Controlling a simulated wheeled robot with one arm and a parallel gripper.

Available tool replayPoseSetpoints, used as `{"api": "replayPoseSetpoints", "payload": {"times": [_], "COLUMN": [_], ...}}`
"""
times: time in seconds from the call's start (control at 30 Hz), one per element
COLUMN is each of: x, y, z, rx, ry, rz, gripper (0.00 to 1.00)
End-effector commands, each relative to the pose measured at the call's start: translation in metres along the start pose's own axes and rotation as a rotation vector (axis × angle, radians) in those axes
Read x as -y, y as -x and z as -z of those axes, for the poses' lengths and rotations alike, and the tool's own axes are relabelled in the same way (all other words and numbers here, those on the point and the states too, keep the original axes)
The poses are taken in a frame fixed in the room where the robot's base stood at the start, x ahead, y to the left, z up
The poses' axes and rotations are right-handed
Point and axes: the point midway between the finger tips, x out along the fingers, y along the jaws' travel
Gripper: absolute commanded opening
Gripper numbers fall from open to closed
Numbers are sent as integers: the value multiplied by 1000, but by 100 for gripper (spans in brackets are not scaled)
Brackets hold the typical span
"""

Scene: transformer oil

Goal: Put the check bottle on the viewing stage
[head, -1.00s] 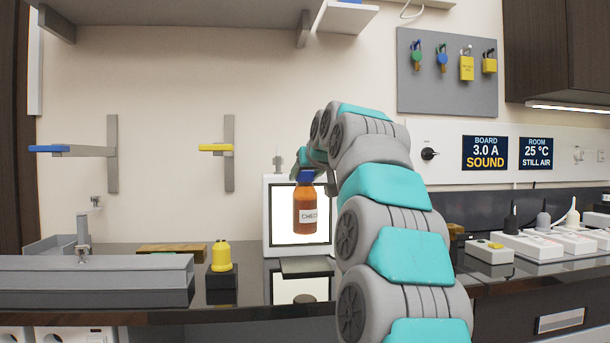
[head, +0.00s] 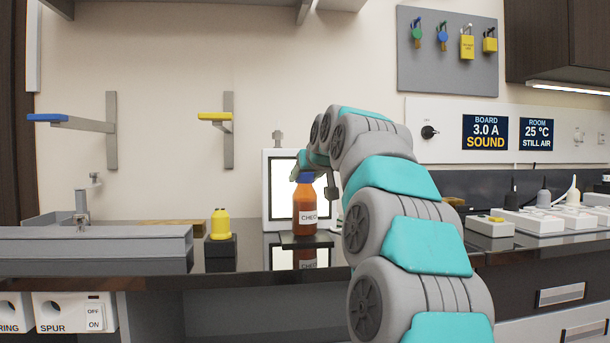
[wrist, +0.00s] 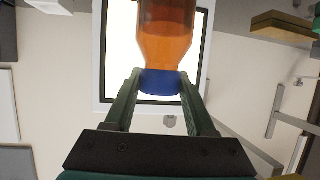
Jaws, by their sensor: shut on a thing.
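The check bottle (head: 305,208) is amber with a blue cap and a white label reading "CHEC". It is upright in front of the lit white panel (head: 281,187), at the dark viewing stage (head: 290,240). Its base looks level with the stage top; I cannot tell for sure whether it bears its weight there. My gripper (wrist: 157,78) is shut on the blue cap in the wrist view, with one finger on each side. In the head view the gripper is mostly hidden behind my arm and the bottle.
A yellow bottle (head: 220,224) on a black block stands left of the stage. A long grey trough (head: 95,248) lies further left. White boxes with several plugs (head: 530,220) are at the right. Wall brackets (head: 215,117) stand out above. The glossy counter is clear before the stage.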

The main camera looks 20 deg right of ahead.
Motion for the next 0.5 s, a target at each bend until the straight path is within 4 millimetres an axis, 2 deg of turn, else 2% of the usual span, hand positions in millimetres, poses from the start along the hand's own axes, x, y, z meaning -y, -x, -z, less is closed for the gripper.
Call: {"api": "replayPoseSetpoints", "payload": {"times": [0.5], "x": [0], "y": [-1], "z": [-2], "rx": [-1], "ry": [0], "rz": [0], "gripper": [0]}}
